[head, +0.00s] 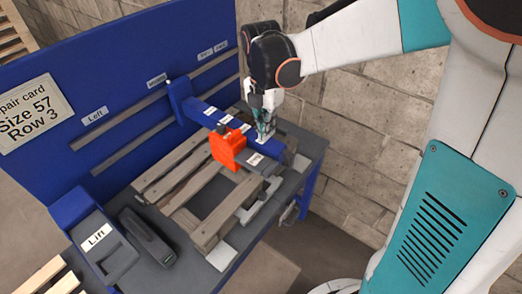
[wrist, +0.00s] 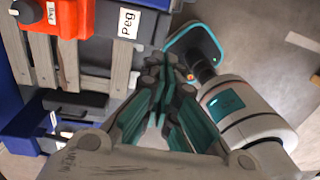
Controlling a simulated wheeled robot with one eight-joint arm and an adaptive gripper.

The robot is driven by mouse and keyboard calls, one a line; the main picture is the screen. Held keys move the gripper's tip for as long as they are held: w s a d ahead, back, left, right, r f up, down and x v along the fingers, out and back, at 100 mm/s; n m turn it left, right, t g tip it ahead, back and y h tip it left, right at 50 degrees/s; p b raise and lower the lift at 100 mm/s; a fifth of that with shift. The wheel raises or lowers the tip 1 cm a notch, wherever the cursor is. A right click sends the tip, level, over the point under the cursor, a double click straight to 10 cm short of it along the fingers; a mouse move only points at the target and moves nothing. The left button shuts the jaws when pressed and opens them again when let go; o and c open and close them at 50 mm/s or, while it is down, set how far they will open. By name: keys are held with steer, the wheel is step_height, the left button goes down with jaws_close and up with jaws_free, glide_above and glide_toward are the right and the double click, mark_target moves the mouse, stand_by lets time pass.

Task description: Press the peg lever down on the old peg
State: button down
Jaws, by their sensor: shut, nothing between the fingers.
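My gripper (head: 265,133) is shut and empty, pointing down over the right part of the blue beam that crosses the pallet (head: 204,232). In the wrist view its closed fingers (wrist: 163,82) are beside a dark grey part with a "Peg" label (wrist: 104,24). That grey part (head: 271,183) shows in the head view just in front of the gripper. An orange block (head: 226,146) with a dark knob is left of it; in the wrist view the orange block (wrist: 72,22) also bears a label. I cannot tell whether the fingers touch anything. The old peg is not discernible.
A blue back panel (head: 120,50) with slotted rails and a repair card (head: 33,112) reading "Size 57 Row 3" stands behind. A blue and grey "Lift" unit (head: 88,222) and a dark handle-like piece (head: 147,238) are at the front left. A block wall is at right.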

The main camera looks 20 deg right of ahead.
mark_target(269, 169)
steer(key=shift+f, duration=0.15)
steer(key=f, duration=0.4)
steer(key=f+b, duration=0.1)
steer(key=f, duration=0.4)
steer(key=f+b, duration=0.1)
steer(key=f, duration=0.3)
steer(key=shift+s+d+f, duration=0.3)
steer(key=shift+s+f, duration=0.05)
steer(key=shift+s, duration=0.05)
